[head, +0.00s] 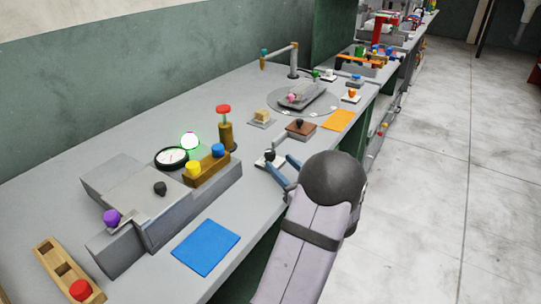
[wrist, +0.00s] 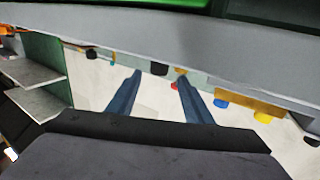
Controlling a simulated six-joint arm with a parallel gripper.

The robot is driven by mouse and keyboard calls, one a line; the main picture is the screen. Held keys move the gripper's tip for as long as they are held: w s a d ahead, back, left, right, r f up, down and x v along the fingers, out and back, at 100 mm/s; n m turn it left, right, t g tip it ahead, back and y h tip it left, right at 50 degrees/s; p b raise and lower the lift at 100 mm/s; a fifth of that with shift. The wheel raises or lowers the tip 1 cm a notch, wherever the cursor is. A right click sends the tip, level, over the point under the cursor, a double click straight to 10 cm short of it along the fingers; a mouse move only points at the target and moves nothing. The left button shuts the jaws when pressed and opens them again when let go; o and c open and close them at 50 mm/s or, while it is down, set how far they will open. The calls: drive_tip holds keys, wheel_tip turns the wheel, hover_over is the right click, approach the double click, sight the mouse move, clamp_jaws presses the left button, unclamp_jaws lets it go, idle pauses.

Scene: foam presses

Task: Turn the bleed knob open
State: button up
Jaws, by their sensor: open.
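No label marks the bleed knob, so I cannot tell for certain which knob it is. A dark round knob (head: 270,154) on a small pale plate at the bench's front edge is nearest my gripper (head: 279,167). My gripper is open, its two blue fingers near that knob and apart from each other. In the wrist view a dark knob (wrist: 158,68) shows between the fingertips (wrist: 159,78), with nothing gripped; contact cannot be told. A red-topped brass post (head: 224,125) stands behind the press block. Another black knob (head: 160,188) sits on the grey press block (head: 130,190).
A round gauge (head: 171,157), a lit white-green lamp (head: 189,141), and yellow (head: 193,168) and blue (head: 218,150) buttons stand left of my gripper. A brown block (head: 301,127) lies just beyond it. A blue mat (head: 206,247) lies flat at the front edge.

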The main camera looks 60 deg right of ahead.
sight(273, 156)
drive_tip(key=shift+p+x, duration=0.5)
drive_tip(key=shift+x, duration=3.2)
drive_tip(key=shift+s, duration=0.1)
drive_tip(key=c, duration=1.1)
